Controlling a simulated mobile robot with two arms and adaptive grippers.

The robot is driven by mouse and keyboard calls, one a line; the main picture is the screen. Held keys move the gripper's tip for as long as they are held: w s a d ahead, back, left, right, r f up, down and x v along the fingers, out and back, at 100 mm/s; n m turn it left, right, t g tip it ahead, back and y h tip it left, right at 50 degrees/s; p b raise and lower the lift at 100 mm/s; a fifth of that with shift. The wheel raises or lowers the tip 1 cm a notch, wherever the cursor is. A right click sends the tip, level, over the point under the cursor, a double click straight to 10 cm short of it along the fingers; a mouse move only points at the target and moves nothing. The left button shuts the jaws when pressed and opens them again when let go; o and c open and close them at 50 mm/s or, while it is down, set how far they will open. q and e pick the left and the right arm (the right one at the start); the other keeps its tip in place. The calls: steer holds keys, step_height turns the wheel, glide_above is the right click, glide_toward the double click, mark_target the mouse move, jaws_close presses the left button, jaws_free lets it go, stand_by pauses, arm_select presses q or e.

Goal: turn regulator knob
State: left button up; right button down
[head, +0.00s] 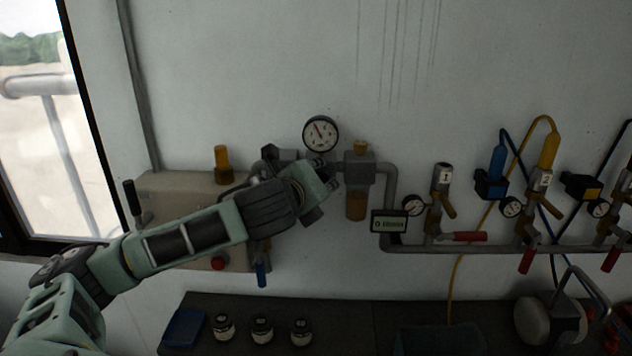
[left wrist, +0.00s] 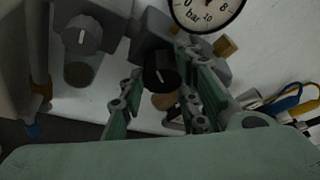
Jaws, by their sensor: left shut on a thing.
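My right gripper is not in view.
An amber bowl (head: 356,206) hangs under the block, with a small green display (head: 389,221) to its right. Valves with red handles (head: 470,237) line the pipe on the right. Several small jars (head: 262,328) stand on the dark bench (head: 350,318) below.

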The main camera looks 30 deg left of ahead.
arm_select(q)
steer(key=shift+d+f+m+g+y, duration=0.1)
steer(key=shift+f+m+g+y, duration=0.25)
steer(key=shift+m, duration=0.25)
steer(key=shift+g, duration=0.25)
steer(key=o, duration=1)
steer(key=shift+r, duration=0.1)
steer(key=shift+a+r, duration=0.1)
steer(key=shift+a, duration=0.1)
steer(key=v, duration=0.7)
steer(key=shift+s+d, duration=0.1)
steer(key=shift+s, duration=0.2)
